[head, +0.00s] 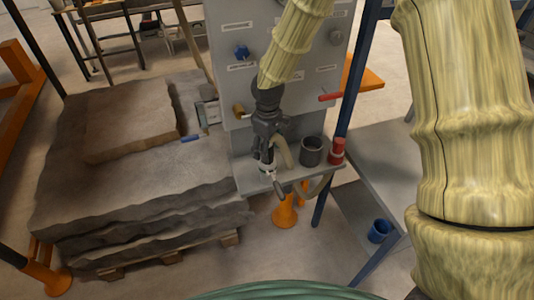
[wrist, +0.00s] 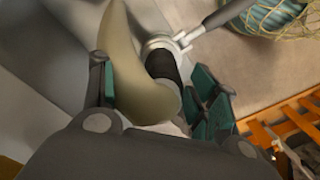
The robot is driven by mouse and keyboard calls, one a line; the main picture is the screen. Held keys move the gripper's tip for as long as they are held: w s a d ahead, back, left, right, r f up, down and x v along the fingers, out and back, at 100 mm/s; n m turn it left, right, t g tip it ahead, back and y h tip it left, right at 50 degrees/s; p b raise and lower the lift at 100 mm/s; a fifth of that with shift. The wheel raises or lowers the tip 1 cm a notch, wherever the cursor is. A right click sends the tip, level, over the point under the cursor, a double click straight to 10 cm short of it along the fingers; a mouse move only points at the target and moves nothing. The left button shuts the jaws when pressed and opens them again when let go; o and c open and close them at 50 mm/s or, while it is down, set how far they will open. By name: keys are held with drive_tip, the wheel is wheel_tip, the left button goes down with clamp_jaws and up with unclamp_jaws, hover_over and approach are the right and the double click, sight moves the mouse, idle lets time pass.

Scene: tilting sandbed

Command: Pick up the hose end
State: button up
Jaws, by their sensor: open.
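The hose end is a metal coupling (head: 268,172) with a lever, on a beige hose (head: 284,152), at the small grey shelf (head: 247,184) below the panel. My gripper (head: 263,152) points down at it from above, with its fingers open around or just over the coupling. In the wrist view the beige hose (wrist: 140,60) bends across between the teal finger pads of my gripper (wrist: 155,95). The coupling's pale ring and dark opening (wrist: 162,62) show beyond it, with the lever at upper right. Whether either pad touches the hose end I cannot tell.
A dark cup (head: 312,150) and a red fitting (head: 337,150) stand on the shelf to the right. The panel (head: 285,85) with knobs and a red lever (head: 330,96) rises behind. The sandbed (head: 140,170) lies left; a blue post (head: 353,80) stands right.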

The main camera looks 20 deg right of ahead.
drive_tip(key=shift+f+p, duration=0.35)
drive_tip(key=shift+f, duration=1.05)
clamp_jaws()
drive_tip(key=shift+r, duration=0.1)
